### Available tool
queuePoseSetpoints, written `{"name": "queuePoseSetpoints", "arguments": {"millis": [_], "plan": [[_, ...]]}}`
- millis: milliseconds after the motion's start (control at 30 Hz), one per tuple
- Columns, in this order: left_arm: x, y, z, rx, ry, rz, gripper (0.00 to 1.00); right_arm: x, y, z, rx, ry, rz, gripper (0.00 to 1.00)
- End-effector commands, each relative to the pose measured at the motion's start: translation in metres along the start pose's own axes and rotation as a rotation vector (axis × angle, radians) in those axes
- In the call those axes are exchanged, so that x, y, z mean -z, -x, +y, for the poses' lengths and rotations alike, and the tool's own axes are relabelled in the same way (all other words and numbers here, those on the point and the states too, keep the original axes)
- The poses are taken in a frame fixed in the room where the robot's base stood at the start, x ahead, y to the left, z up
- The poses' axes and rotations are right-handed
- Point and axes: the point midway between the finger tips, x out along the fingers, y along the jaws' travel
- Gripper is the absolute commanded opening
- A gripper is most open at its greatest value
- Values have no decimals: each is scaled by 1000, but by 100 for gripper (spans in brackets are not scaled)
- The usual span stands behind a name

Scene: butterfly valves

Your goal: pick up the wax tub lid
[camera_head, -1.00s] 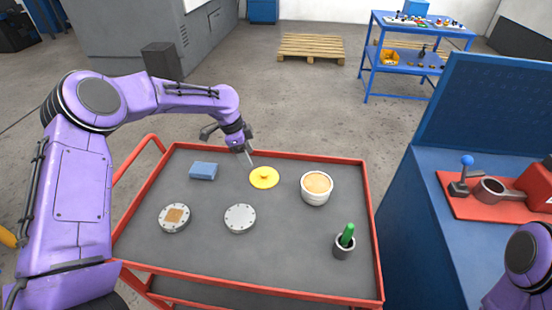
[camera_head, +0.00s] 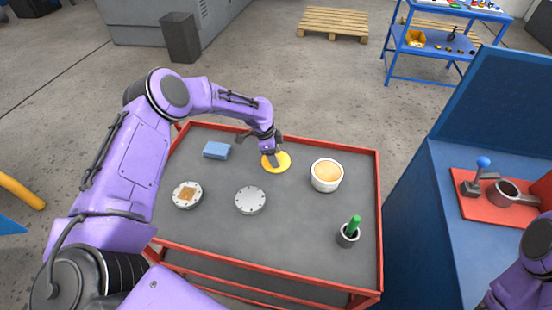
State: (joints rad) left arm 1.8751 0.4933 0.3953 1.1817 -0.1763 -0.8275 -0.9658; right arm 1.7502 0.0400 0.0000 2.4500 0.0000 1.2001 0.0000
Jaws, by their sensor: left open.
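The yellow wax tub lid (camera_head: 284,164) lies flat on the grey top of the red-rimmed cart (camera_head: 300,225). My left gripper (camera_head: 274,160) is open and sits right over the lid, its fingers covering the lid's middle and left part. I cannot tell whether the fingers touch it. The white wax tub (camera_head: 326,176), filled with tan wax, stands uncovered to the right of the lid. My right arm shows at the lower right edge, but its gripper is out of view.
On the cart are a blue block (camera_head: 217,150), a disc with a tan square (camera_head: 187,195), a plain bolted disc (camera_head: 250,200) and a cup with a green handle (camera_head: 349,233). A blue bench (camera_head: 450,215) with a red fixture (camera_head: 508,200) stands at right.

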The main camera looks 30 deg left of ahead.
Motion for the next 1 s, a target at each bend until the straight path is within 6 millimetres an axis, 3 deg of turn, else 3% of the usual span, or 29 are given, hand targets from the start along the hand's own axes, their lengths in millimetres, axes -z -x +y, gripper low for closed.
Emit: {"name": "queuePoseSetpoints", "arguments": {"millis": [100, 133, 300, 733, 867, 1000], "plan": [[0, 0, 0, 1, 0, 0, 61, 0, -1, 0, 0, 0, 0, 51], [0, 0, 0, 1, 0, 0, 54, 0, -1, 0, 0, 0, 0, 51], [0, 0, 0, 1, 0, 0, 1, 0, -1, 0, 0, 0, 0, 51], [3, 11, -1, 3, -1, 2, 1, -1, -3, 0, 0, 0, 0, 51], [10, 34, 1, 3, -3, 3, 1, -4, -9, -1, 0, 0, 0, 51], [23, 65, 31, 3, -6, 3, 1, -7, -17, -2, 0, 0, 0, 51]]}}
